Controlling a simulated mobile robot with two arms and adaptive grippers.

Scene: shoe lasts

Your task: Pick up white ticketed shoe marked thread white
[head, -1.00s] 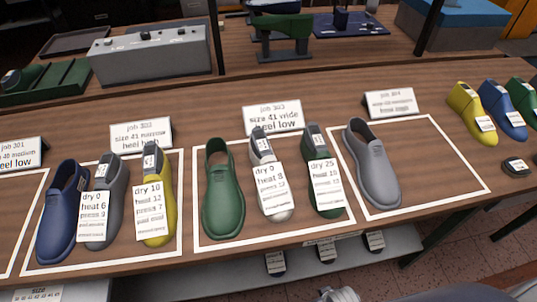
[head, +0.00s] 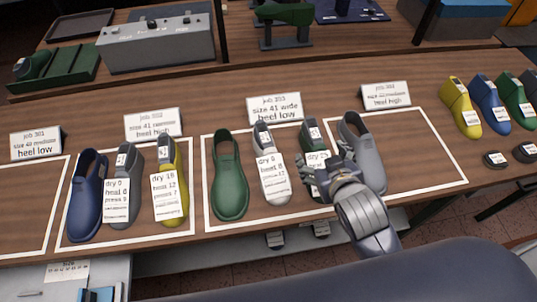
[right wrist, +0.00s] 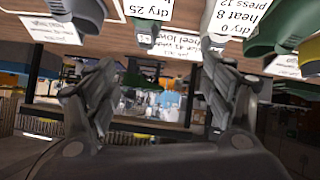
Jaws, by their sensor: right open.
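The white shoe (head: 263,137) stands in the middle framed area on the bench. A white ticket (head: 271,178) covers much of it, and its small lines are too blurred to read. In the right wrist view its ticket (right wrist: 232,16) reads dry 0, heat 8, press 12. My right gripper (head: 322,168) is open and empty, to the right of the white shoe, over the dark green ticketed shoe (head: 310,134), which it partly hides. Its two fingers stand wide apart in the right wrist view (right wrist: 152,95). My left gripper is not in view.
A plain green shoe (head: 229,172) stands left of the white one. A grey shoe (head: 368,150) stands close right of my gripper. Blue, grey and yellow shoes (head: 173,195) fill the left frame. A job card (head: 274,108) stands behind. The right frame's right half is clear.

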